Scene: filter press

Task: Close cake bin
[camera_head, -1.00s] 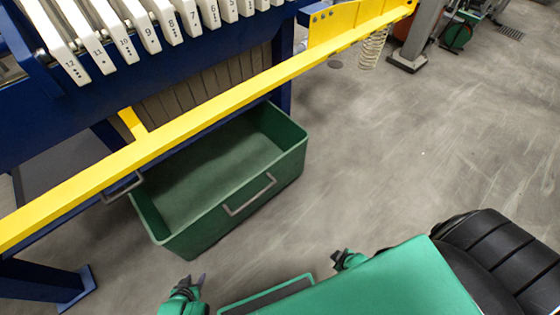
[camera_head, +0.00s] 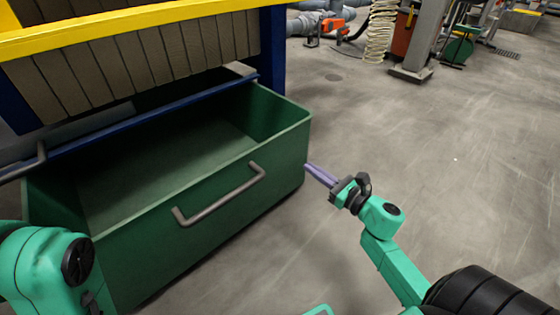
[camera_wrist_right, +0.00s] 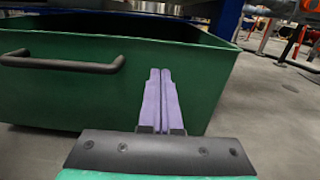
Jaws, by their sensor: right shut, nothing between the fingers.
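The cake bin is a green open-topped box whose front wall (camera_head: 225,225) faces me with a grey bar handle (camera_head: 220,195). It stands pulled out from under the press, and its inside looks empty. My right gripper (camera_head: 309,168) is shut and empty, its purple fingers pointing at the bin's right front corner. In the right wrist view, the closed fingers (camera_wrist_right: 160,75) point at the bin's front wall (camera_wrist_right: 110,90), right of the handle (camera_wrist_right: 62,63); I cannot tell whether they touch. My left arm shows at the lower left, overlapping the bin's left end; its gripper is not visible.
The blue press frame (camera_head: 272,50) and yellow rail (camera_head: 120,22) stand above and behind the bin. A blue bar (camera_head: 150,112) crosses over the bin's rear. The concrete floor (camera_head: 460,160) to the right is clear. Hoses and a grey post (camera_head: 424,40) stand farther back.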

